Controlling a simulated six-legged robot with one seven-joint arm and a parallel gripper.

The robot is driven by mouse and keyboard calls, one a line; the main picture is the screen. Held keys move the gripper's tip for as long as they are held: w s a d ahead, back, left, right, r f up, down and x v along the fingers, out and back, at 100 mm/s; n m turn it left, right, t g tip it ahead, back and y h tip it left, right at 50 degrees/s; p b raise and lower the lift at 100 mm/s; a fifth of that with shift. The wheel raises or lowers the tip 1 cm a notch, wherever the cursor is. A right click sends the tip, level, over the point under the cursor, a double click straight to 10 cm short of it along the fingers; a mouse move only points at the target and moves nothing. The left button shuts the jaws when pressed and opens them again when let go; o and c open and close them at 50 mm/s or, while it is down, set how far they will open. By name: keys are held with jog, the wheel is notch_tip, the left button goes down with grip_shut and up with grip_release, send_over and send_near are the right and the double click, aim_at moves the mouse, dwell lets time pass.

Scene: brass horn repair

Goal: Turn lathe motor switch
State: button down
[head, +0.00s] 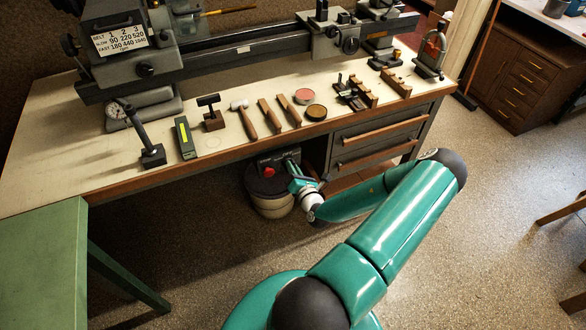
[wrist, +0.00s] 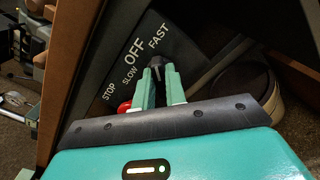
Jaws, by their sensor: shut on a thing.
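The lathe motor switch panel (wrist: 127,62) is a dark plate with white labels STOP, SLOW, OFF and FAST, seen in the wrist view. In the head view the panel (head: 276,158) sits under the bench's front edge. A red button (wrist: 124,107) is below STOP; it also shows in the head view (head: 269,171). A dark switch knob (wrist: 157,62) stands below OFF and FAST. My gripper (wrist: 158,76) has its green fingers shut on this knob, one on each side. In the head view my gripper (head: 291,164) reaches the panel from the right. The fingers partly hide the knob, so its exact setting is unclear.
The bench (head: 60,178) overhangs the panel. A round pale bin (head: 272,207) stands below it, and drawers (head: 375,138) are to the right. Hand tools lie on the bench in front of the lathe (head: 245,58). The floor in front is open.

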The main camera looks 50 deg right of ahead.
dwell(0.4)
jog(key=c, duration=1.4)
grip_release()
jog(key=shift+c, duration=0.2)
jog(key=shift+s, duration=0.1)
jog(key=v, duration=1.3)
jog(key=shift+s+a, duration=0.2)
jog(key=shift+s, duration=0.05)
